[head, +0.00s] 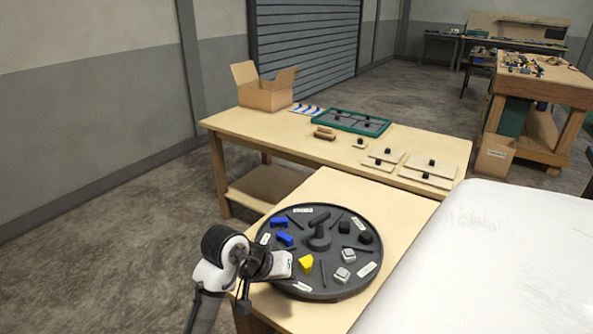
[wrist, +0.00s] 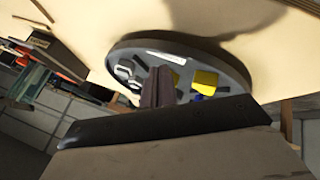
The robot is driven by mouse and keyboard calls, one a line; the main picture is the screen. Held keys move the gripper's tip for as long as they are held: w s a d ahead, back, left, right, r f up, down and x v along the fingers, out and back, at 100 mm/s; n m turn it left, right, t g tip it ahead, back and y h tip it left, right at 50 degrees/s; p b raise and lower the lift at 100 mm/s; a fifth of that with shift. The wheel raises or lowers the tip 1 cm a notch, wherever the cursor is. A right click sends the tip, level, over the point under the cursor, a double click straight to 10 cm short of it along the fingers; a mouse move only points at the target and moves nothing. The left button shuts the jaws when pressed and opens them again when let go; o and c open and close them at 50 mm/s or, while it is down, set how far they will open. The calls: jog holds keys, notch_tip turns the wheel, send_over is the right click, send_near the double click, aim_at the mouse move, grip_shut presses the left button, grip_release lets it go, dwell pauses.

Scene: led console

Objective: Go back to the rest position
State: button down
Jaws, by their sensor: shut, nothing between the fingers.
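My gripper (head: 283,265) is at the left front of the round dark tray (head: 333,291), above or close to its rim; the exact height is unclear. Its fingers (wrist: 160,72) show in the wrist view, shut with nothing between them, in front of the tray (wrist: 233,63). My arm comes up from the bottom left in the head view. A yellow block (head: 305,263) sits on the tray just right of my gripper. Two blue blocks (head: 279,222) lie at the tray's left. Part of the tray is hidden behind my gripper.
The tray also bears black blocks (head: 365,237), grey blocks (head: 348,255) and a central knob (head: 318,236). A long table (head: 235,123) behind holds a cardboard box (head: 264,92), a green-framed tray (head: 340,121) and flat boards (head: 428,168). A white surface (head: 490,260) is at right. Floor is clear at left.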

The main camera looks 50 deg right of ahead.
jog(key=s+v, duration=0.1)
jog(key=v, duration=0.5)
jog(key=shift+w+r+b, duration=0.2)
jog(key=shift+r+b, duration=0.05)
jog(key=shift+b, duration=0.05)
jog(key=shift+a, duration=0.1)
